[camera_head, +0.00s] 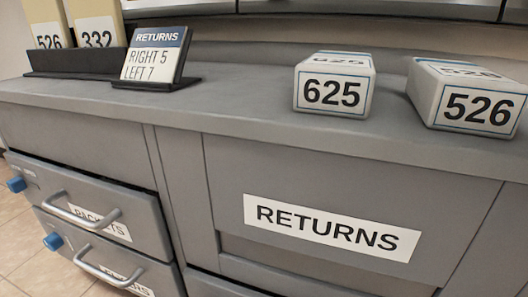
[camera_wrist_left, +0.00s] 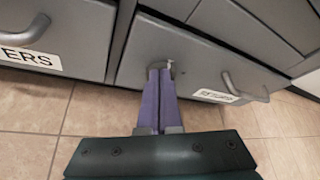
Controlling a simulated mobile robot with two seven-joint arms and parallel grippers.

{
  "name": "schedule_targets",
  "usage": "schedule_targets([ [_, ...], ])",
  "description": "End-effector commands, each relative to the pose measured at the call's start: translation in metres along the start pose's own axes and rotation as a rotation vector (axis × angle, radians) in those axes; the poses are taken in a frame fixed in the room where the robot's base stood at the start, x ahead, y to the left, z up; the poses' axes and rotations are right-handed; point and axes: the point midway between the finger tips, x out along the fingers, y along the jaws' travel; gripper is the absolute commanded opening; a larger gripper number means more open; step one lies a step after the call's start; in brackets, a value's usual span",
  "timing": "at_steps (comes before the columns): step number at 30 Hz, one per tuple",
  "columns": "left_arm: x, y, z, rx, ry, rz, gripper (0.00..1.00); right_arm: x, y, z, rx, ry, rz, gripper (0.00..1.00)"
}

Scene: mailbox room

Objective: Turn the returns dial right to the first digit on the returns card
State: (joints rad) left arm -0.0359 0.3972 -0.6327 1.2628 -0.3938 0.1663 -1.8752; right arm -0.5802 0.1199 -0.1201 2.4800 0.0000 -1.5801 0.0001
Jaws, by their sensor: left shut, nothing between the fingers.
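The returns card (camera_head: 154,57) stands on a black holder on the counter in the head view and reads RIGHT 5, LEFT 7. A white RETURNS label (camera_head: 332,228) is on the grey front below the counter. In the left wrist view, my left gripper (camera_wrist_left: 161,70) has its purple fingers together with nothing held. Its tips are at a grey front beside a small grey fitting (camera_wrist_left: 175,67), perhaps the returns dial. The fingers partly hide it; I cannot tell whether they touch it, and no digits are readable. My right gripper is in neither view.
A handle (camera_wrist_left: 245,88) and a partly readable label (camera_wrist_left: 216,97) are right of the fingers. Two drawers with handles and blue knobs (camera_head: 16,184) are at lower left in the head view. Boxes 625 (camera_head: 333,92) and 526 (camera_head: 478,108) stand on the counter.

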Motion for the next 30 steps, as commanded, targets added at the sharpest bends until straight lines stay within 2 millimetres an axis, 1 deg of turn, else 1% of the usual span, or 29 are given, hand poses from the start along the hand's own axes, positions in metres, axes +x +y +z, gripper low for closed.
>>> schedule_targets([
  [1,0.000,-0.003,-0.003,-0.002,0.005,0.000,0.00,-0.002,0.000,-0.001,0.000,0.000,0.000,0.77],
  [11,0.001,-0.009,-0.005,-0.001,0.006,0.001,0.00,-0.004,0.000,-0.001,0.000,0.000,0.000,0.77],
  [22,-0.005,-0.010,0.002,-0.001,0.006,0.002,0.00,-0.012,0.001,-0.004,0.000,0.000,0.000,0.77],
  [25,-0.014,-0.010,-0.003,-0.004,0.006,0.002,0.00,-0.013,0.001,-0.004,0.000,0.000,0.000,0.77],
  [30,-0.034,-0.010,-0.013,-0.002,0.005,0.003,0.00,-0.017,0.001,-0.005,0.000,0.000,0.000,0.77],
])
